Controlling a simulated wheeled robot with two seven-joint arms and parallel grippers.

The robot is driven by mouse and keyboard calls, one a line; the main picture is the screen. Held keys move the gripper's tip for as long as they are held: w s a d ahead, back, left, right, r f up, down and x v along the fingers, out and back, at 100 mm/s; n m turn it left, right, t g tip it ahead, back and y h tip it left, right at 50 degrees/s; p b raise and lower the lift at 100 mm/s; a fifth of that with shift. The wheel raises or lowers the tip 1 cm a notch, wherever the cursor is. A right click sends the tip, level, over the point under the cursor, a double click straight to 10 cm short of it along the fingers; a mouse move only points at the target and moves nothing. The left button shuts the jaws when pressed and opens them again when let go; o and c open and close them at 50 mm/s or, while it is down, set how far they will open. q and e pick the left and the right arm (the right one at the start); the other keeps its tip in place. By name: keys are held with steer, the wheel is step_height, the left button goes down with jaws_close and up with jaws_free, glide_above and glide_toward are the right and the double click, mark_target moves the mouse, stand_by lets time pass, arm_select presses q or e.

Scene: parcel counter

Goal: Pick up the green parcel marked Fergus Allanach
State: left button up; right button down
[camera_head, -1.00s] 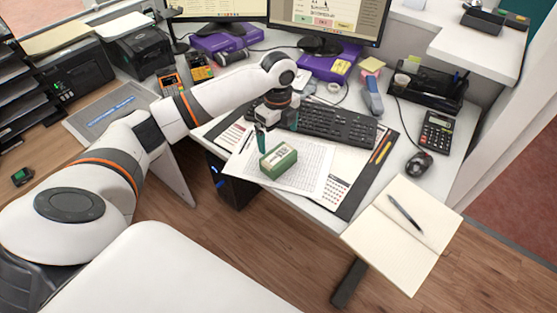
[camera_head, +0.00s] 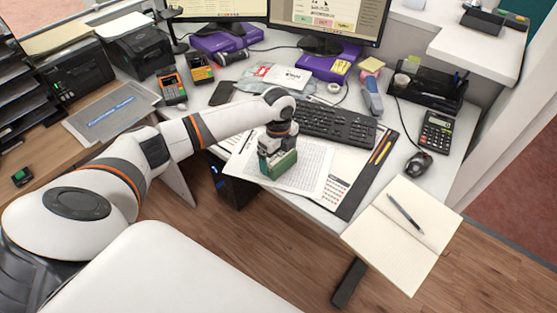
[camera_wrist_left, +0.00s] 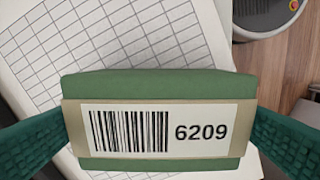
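A green parcel (camera_head: 281,167) lies on the printed sheets at the front of the desk. In the left wrist view the parcel (camera_wrist_left: 160,85) fills the middle, with a beige band and a white label showing a barcode and "6209". No name is readable on it. My left gripper (camera_head: 278,155) is down over the parcel. In the left wrist view its green fingers (camera_wrist_left: 160,135) stand at the parcel's left and right sides, with no clear gap. Whether they press on it cannot be told. My right gripper is out of view.
A keyboard (camera_head: 338,125) lies just behind the parcel. A white-and-grey packet (camera_head: 283,76), a phone (camera_head: 221,93) and card terminals (camera_head: 172,86) lie farther back. A mouse (camera_head: 418,163), a calculator (camera_head: 437,131) and an open notebook (camera_head: 403,235) are to the right. The desk's front edge is close.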

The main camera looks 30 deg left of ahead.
arm_select(q)
steer(key=c, duration=0.7)
steer(key=shift+o, duration=0.2)
steer(key=shift+r, duration=0.1)
